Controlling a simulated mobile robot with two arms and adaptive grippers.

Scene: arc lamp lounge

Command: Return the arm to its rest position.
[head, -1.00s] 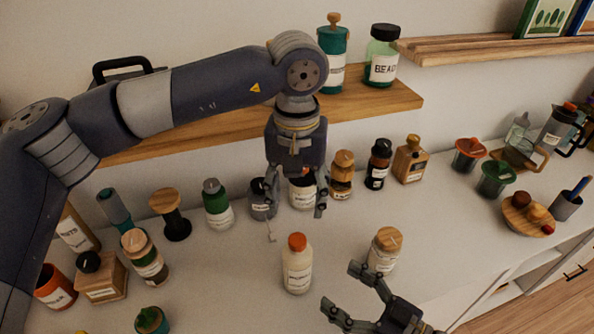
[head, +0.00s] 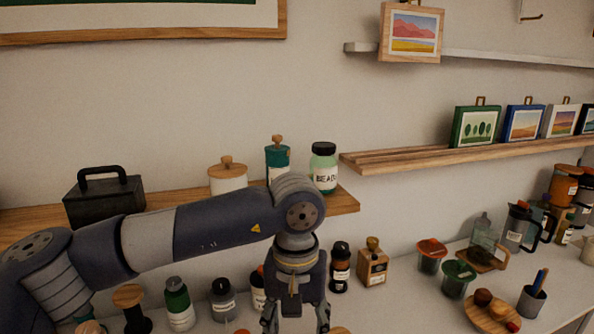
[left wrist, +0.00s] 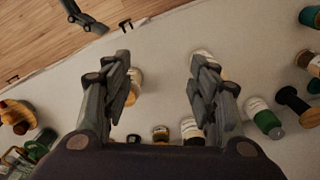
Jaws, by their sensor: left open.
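My left arm reaches in from the left in the head view, bent at the elbow, and its gripper (head: 295,322) points down over the counter at the bottom edge. In the left wrist view the left gripper's (left wrist: 162,75) two fingers are wide apart, with nothing between them but pale counter. A white-labelled jar (left wrist: 134,84) shows beside one finger, and another bottle is partly hidden behind the other finger. Part of my right gripper (left wrist: 85,16) shows at the top left of the wrist view; its opening is not clear there. It is outside the head view.
A wooden shelf (head: 345,200) behind the arm holds a black box (head: 104,200), a white canister (head: 228,178), a teal canister (head: 277,158) and a BEADS jar (head: 323,168). Several bottles stand around the gripper, including a green one (head: 178,303). Bare counter (head: 405,305) lies to the right.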

